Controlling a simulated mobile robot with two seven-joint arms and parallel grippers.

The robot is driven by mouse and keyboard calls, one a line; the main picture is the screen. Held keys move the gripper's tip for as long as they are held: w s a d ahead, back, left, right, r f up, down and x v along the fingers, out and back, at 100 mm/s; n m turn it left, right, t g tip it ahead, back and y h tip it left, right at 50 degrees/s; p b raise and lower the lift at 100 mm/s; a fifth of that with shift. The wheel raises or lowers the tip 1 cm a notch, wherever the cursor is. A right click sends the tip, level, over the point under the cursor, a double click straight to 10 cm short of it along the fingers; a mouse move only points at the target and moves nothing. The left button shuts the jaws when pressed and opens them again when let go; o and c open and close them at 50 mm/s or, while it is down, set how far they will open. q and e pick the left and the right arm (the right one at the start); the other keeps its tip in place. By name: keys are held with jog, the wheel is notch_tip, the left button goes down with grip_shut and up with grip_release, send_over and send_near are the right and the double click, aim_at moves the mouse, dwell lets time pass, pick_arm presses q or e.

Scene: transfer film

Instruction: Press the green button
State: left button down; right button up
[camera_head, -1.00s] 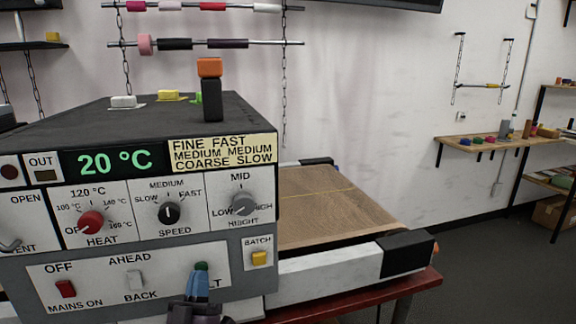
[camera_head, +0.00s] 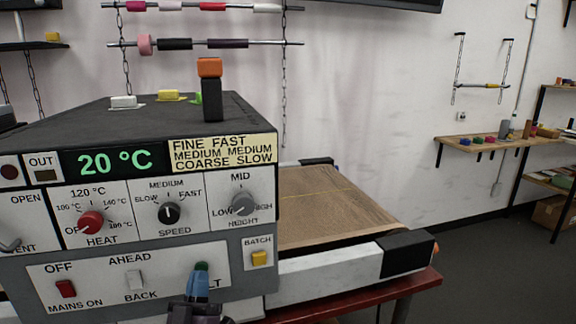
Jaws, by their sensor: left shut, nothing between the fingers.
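The green button (camera_head: 201,266) sits on the lower white panel of the machine (camera_head: 150,238), at the right end, next to a label partly hidden behind my gripper. Only the top of the button shows. My left gripper (camera_head: 198,282) is shut and empty, its blue fingertips just below and in front of the button. I cannot tell whether the fingertips touch it. My right gripper is not in view.
The same panel holds a red MAINS switch (camera_head: 66,288) and a white AHEAD/BACK switch (camera_head: 135,280). A yellow BATCH button (camera_head: 259,258) is to the right. Above are the red HEAT knob (camera_head: 91,222) and other knobs. A conveyor belt (camera_head: 330,205) extends right.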

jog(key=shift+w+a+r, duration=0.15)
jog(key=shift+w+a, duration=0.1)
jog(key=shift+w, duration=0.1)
pick_arm(q)
jog(key=shift+w, duration=0.15)
jog(key=shift+w+a, duration=0.1)
jog(key=shift+w, duration=0.15)
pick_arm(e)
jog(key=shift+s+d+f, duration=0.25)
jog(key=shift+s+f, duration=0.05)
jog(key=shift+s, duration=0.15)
pick_arm(q)
jog(key=shift+s, duration=0.4)
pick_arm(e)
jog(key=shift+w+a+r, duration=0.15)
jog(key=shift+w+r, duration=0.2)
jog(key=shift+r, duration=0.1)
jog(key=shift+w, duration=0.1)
